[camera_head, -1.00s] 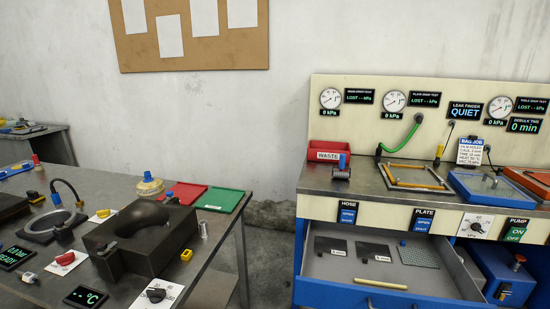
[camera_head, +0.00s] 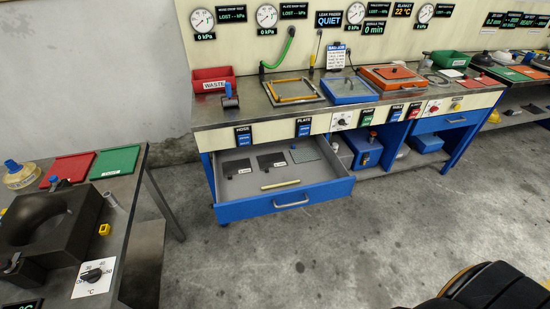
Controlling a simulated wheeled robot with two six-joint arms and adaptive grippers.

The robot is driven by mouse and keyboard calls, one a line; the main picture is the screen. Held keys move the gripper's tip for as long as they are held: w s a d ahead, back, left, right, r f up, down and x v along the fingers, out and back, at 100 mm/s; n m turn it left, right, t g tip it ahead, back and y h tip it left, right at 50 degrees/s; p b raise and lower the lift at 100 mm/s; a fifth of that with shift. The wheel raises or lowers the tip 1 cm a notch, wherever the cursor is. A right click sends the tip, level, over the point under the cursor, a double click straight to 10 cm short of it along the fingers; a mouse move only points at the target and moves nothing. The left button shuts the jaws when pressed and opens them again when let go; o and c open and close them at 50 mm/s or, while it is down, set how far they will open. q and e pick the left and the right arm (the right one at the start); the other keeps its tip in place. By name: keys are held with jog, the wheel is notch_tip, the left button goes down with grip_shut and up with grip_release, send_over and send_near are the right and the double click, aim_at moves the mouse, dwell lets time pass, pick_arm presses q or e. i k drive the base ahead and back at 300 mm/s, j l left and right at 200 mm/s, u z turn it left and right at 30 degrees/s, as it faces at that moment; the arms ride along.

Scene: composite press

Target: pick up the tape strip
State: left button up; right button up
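A thin pale yellow strip (camera_head: 281,185), which looks like the tape strip, lies near the front of the open blue drawer (camera_head: 325,190). Behind it in the drawer are two dark flat pieces, one at the left (camera_head: 237,167) and one in the middle (camera_head: 271,160), and a grey-green mesh sheet (camera_head: 306,152). Yellow strips also edge a square frame (camera_head: 293,91) on the bench top. Neither of my grippers is in view.
A red waste bin (camera_head: 213,80) and a roller (camera_head: 230,97) stand on the bench's left end. A table with a dark mould (camera_head: 50,230) is at left. A black rounded object (camera_head: 490,288) is at lower right. Open floor (camera_head: 270,255) lies before the drawer.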

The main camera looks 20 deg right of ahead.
aim_at(294, 181)
jog(key=z, duration=0.8)
